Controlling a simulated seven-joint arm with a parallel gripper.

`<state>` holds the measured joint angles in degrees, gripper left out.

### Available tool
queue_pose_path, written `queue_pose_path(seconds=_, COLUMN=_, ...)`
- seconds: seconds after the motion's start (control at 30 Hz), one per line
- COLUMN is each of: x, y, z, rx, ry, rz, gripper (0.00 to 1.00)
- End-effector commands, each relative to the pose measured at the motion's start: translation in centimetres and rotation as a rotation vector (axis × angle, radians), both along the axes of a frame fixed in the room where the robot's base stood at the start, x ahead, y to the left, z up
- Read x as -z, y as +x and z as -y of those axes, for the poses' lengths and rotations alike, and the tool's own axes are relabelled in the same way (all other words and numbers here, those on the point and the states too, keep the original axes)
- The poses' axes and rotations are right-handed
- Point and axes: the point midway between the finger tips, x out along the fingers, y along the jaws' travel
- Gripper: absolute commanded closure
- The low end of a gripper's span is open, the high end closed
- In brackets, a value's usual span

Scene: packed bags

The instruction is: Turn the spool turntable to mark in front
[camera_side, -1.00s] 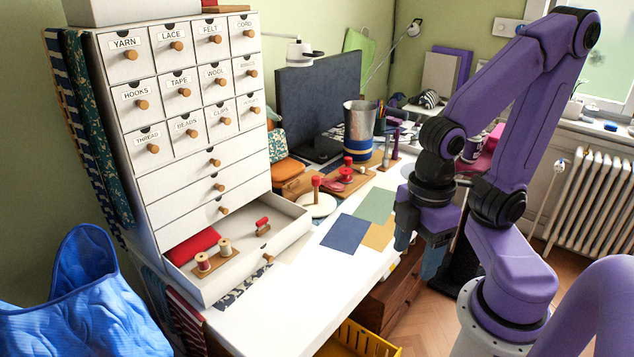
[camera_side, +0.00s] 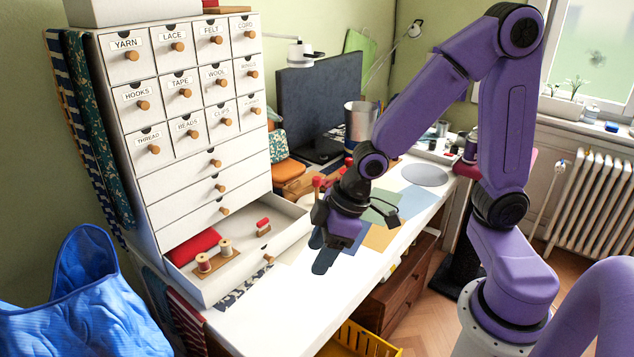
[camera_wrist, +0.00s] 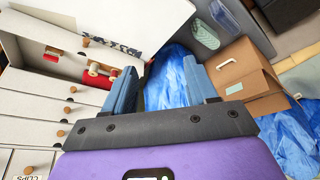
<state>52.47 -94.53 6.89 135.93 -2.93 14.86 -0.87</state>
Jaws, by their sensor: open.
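The likely spool turntable is the low white disc with an upright red-topped post; only the red top of that post (camera_side: 317,182) shows clearly in the side view. My arm hides most of the disc, and I cannot see a mark on it. My gripper (camera_side: 325,252) is open and empty, with its fingers pointing down over the desk in front of the post and right of the open drawer. In the wrist view my gripper (camera_wrist: 160,90) shows two blue fingers apart with nothing between them. The turntable is not seen there.
An open drawer (camera_side: 290,243) with spools and red cloth juts out left of my gripper. Coloured sheets (camera_side: 381,237) and a grey round plate (camera_side: 425,175) lie to the right. A metal cup (camera_side: 360,122) stands behind.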

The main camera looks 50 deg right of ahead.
Motion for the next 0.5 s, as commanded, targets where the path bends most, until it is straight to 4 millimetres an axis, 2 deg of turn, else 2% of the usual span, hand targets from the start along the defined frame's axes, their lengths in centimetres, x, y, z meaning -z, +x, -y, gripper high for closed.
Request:
queue_pose_path(seconds=0.03, x=1.1, y=2.4, z=0.4, rx=0.046, ry=0.024, rz=0.03, gripper=0.43)
queue_pose_path(seconds=0.1, x=2.1, y=5.5, z=0.9, rx=0.1, ry=0.065, rz=0.085, gripper=0.43)
queue_pose_path(seconds=0.27, x=4.7, y=12.2, z=3.4, rx=0.22, ry=0.151, rz=0.217, gripper=0.43)
queue_pose_path(seconds=0.4, x=7.0, y=17.0, z=7.1, rx=0.324, ry=0.216, rz=0.341, gripper=0.43)
queue_pose_path(seconds=0.5, x=8.6, y=19.7, z=10.4, rx=0.397, ry=0.256, rz=0.434, gripper=0.43)
